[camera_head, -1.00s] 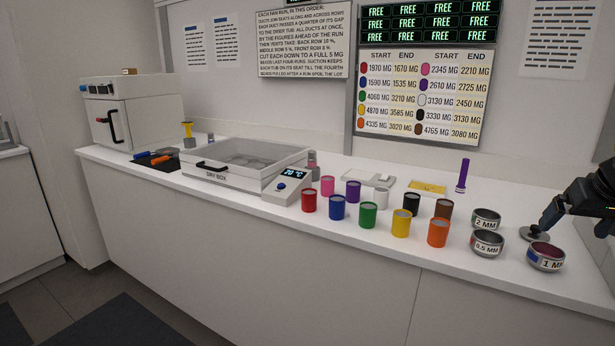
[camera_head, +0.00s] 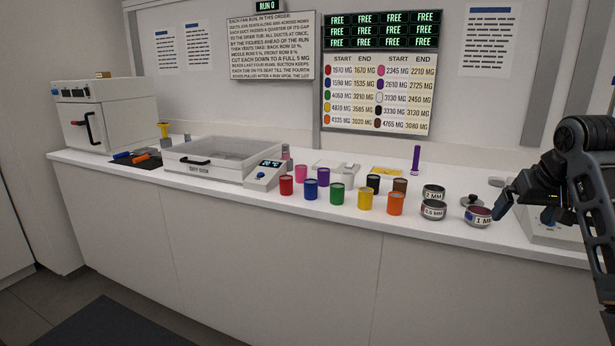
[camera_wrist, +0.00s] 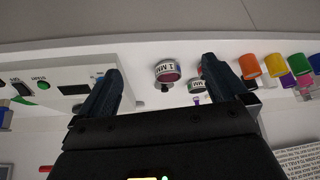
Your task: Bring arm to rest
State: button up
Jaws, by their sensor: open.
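My gripper (camera_head: 507,206) is at the right of the head view, in front of and above the counter, at the right of the 1 MM tin. In the wrist view my gripper (camera_wrist: 160,88) has its two dark fingers wide apart, with nothing held between them. The 1 MM tin (camera_wrist: 167,71) shows beyond the gap between the fingers. In the head view the 1 MM tin (camera_head: 478,216) stands on the white counter (camera_head: 400,225), apart from the gripper.
Tins marked 0.5 MM (camera_head: 432,210) and 2 MM (camera_head: 434,192) stand left of the 1 MM tin. Several coloured jars, such as the orange jar (camera_head: 396,204), stand further left. A white device (camera_head: 552,232) stands at the right, partly behind my arm. The drying box (camera_head: 205,169) is further left.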

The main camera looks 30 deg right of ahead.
jog(key=w+a+f+n+t+y, duration=0.1)
jog(key=w+a+f+t, duration=0.1)
jog(key=a+f, duration=0.85)
jog(key=w+a+f+t+y, duration=0.1)
jog(key=w+a+f+t, duration=0.15)
jog(key=a+f, duration=0.75)
jog(key=s+a+f+t, duration=0.1)
jog(key=s+a, duration=0.3)
jog(key=a, duration=0.7)
jog(key=s+a+f+n+t, duration=0.2)
jog(key=s+a, duration=0.9)
jog(key=s, duration=0.4)
jog(key=s+a+r+n+t, duration=0.1)
jog(key=s+r+n, duration=0.1)
jog(key=s+r, duration=0.3)
jog(key=s+a+r+n+t+y, duration=0.1)
jog(key=s+r, duration=0.4)
jog(key=s, duration=0.7)
jog(key=shift+a+r+n, duration=0.15)
jog(key=shift+r+n, duration=0.1)
jog(key=shift+n, duration=0.45)
jog(key=shift+s+t, duration=0.1)
jog(key=shift+t, duration=0.15)
